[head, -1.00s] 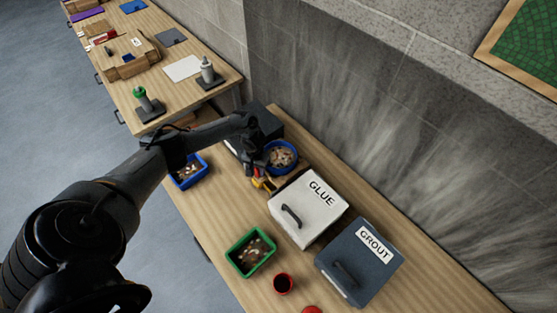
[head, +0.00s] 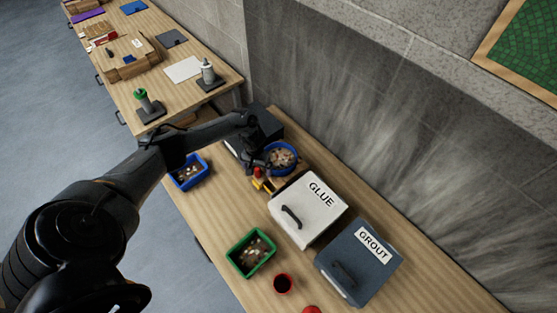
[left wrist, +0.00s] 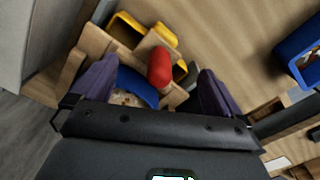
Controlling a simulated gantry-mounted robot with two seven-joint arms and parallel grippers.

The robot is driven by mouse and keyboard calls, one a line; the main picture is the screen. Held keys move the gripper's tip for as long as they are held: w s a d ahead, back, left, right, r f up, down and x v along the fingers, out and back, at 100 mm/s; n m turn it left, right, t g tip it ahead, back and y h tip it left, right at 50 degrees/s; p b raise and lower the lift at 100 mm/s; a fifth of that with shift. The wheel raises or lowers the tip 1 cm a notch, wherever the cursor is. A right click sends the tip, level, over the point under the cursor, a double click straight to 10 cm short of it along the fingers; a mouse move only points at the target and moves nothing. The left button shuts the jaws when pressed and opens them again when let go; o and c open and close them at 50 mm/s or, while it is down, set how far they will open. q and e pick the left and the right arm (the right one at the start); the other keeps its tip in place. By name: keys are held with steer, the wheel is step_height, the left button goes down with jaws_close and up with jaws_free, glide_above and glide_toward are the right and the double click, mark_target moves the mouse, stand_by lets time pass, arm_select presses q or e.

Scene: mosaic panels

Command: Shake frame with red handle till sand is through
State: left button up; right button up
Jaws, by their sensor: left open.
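A round blue-rimmed frame (head: 281,157) holding pale pieces sits on a wooden stand beside the wall. Its red handle (head: 258,172) points toward the front of the bench. In the left wrist view the red handle (left wrist: 160,67) stands between the two purple fingers, with a gap on each side. The blue frame (left wrist: 135,82) shows partly there, its lower part hidden by my gripper body. My left gripper (head: 256,164) is open over the handle, not closed on it. My right gripper is in neither view.
Yellow parts (left wrist: 127,28) of the stand lie close to the handle. A blue tray (head: 188,172) stands left, a green tray (head: 250,252) in front. The white GLUE box (head: 308,210) and grey GROUT box (head: 359,262) stand right. A red cup (head: 283,284) is near the front.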

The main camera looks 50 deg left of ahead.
arm_select(q)
steer(key=shift+r+p, duration=0.3)
steer(key=shift+r, duration=2.85)
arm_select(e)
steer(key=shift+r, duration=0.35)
